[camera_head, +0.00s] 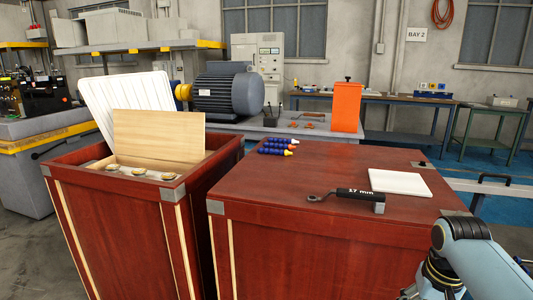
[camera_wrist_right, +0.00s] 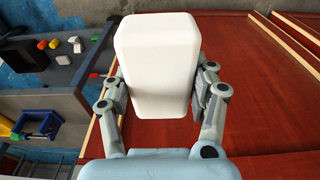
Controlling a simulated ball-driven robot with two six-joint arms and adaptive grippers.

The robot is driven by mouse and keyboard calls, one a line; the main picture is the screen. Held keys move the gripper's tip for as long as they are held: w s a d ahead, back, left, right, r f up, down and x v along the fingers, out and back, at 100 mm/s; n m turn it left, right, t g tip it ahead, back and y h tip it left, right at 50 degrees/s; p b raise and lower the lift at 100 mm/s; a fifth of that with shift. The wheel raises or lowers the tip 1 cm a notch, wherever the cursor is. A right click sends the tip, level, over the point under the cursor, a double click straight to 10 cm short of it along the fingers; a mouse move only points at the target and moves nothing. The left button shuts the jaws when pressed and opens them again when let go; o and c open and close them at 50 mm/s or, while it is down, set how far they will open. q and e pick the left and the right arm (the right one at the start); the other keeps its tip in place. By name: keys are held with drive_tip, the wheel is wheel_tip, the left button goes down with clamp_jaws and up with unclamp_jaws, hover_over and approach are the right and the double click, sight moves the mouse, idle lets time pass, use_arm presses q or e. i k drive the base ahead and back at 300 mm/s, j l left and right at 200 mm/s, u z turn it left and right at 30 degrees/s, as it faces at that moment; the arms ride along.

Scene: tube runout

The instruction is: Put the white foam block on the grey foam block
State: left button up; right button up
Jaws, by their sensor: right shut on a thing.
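A white foam block (camera_wrist_right: 157,60) fills the middle of the right wrist view. My right gripper (camera_wrist_right: 160,92) is shut on it, with one finger pressed to each side. In the head view my right arm comes in at the bottom right, and only part of the right gripper (camera_head: 410,293) shows at the lower edge; the white block is not visible there. I cannot identify the grey foam block for certain. A small grey piece (camera_head: 379,208) shows at the front edge of the right red crate, by the handle end of a wrench. My left gripper is not in view.
The right red crate's top (camera_head: 310,172) carries a black-handled wrench (camera_head: 355,195), a white slab (camera_head: 400,181) and blue fittings (camera_head: 275,149). The open left crate (camera_head: 110,215) holds upright boards. An orange bin (camera_head: 346,107) stands behind. The crate top's middle is mostly clear.

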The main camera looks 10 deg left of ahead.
sight(88, 164)
drive_tip(key=j+u, duration=0.1)
drive_tip(key=u, duration=0.35)
drive_tip(key=i+u, duration=0.15)
drive_tip(key=u, duration=0.25)
drive_tip(key=i+j+u, duration=0.1)
drive_tip(key=u, duration=0.35)
drive_tip(key=i+u, duration=0.1)
drive_tip(key=u, duration=0.35)
drive_tip(key=i+j+u, duration=0.35)
drive_tip(key=i, duration=0.3)
drive_tip(key=i+u, duration=0.3)
drive_tip(key=i, duration=0.4)
drive_tip(key=i+l+u, duration=0.2)
drive_tip(key=i+u, duration=0.15)
drive_tip(key=i, duration=0.3)
drive_tip(key=i+z, duration=0.1)
drive_tip(key=i, duration=0.55)
drive_tip(key=i+j+z, duration=0.15)
drive_tip(key=i, duration=0.5)
drive_tip(key=i+j+z, duration=0.1)
drive_tip(key=i, duration=0.6)
